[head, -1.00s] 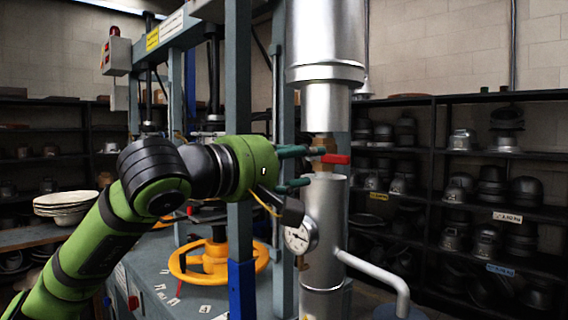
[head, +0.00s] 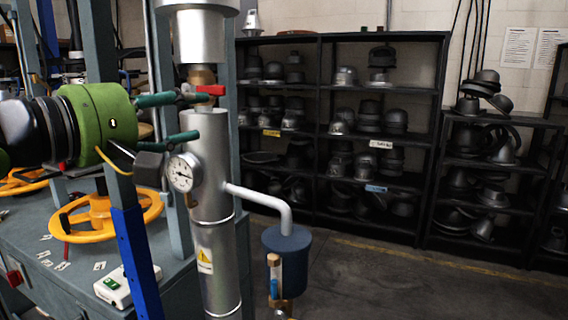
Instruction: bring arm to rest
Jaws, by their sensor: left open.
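My left arm comes in from the left, green with black bands. My left gripper (head: 184,117) is open, with its two teal fingers apart and pointing right, toward the upper part of the silver pipe (head: 211,160). A red valve handle (head: 210,90) sits on the brass fitting of the pipe, at the tip of the upper finger. I cannot tell whether the finger touches it. Nothing shows between the fingers. My right gripper is not in view.
A pressure gauge (head: 182,173) sits on the pipe below the gripper. A yellow handwheel (head: 110,217) and a blue post (head: 136,262) stand at the left. A blue canister (head: 287,262) hangs on the side pipe. Black shelves (head: 322,132) with metal hat moulds line the back. The floor at right is clear.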

